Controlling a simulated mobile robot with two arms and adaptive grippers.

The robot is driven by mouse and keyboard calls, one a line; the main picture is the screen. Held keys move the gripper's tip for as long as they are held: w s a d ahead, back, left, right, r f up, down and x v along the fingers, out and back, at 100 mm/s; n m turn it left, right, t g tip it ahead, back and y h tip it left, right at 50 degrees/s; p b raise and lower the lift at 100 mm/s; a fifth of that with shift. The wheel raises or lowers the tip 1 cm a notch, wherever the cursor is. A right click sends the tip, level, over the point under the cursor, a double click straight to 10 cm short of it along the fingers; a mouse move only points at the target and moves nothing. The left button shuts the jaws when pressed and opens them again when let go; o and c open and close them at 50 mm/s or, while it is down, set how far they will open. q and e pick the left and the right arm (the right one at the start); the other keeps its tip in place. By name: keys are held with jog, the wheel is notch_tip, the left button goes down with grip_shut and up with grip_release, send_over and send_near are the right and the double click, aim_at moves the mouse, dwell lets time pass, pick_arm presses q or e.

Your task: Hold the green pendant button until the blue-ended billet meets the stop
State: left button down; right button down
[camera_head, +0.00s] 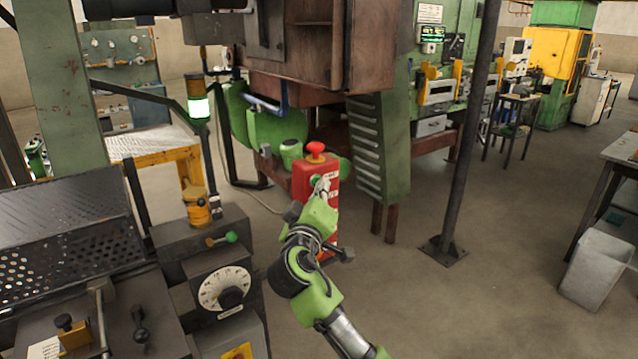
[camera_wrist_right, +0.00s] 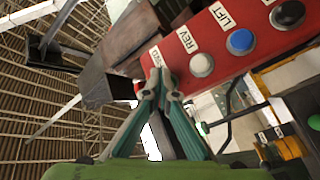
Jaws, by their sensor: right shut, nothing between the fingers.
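The red pendant box (camera_head: 300,182) hangs upright near the middle of the head view, with a red mushroom button (camera_head: 315,150) on top. A small green button (camera_head: 316,181) shows on its face, partly behind my right gripper. My right gripper (camera_head: 324,186) is shut and empty, its tips at the pendant face by the green button; I cannot tell whether they touch or press it. In the wrist view the shut fingertips (camera_wrist_right: 161,82) are at the end of the button row, where the green button is hidden. I cannot make out the blue-ended billet or the stop. My left gripper is out of view.
In the wrist view, a pale button (camera_wrist_right: 202,65) labelled REV and a blue button (camera_wrist_right: 241,41) labelled LIFT sit beside the fingertips.

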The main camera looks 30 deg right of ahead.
dwell(0.7)
jog(key=shift+s+d, duration=0.1)
jog(key=shift+s, duration=0.85)
jog(key=s, duration=0.2)
jog(key=s+p, duration=0.1)
jog(key=s, duration=0.2)
jog(key=shift+d, duration=0.2)
jog(key=shift+w+f, duration=0.1)
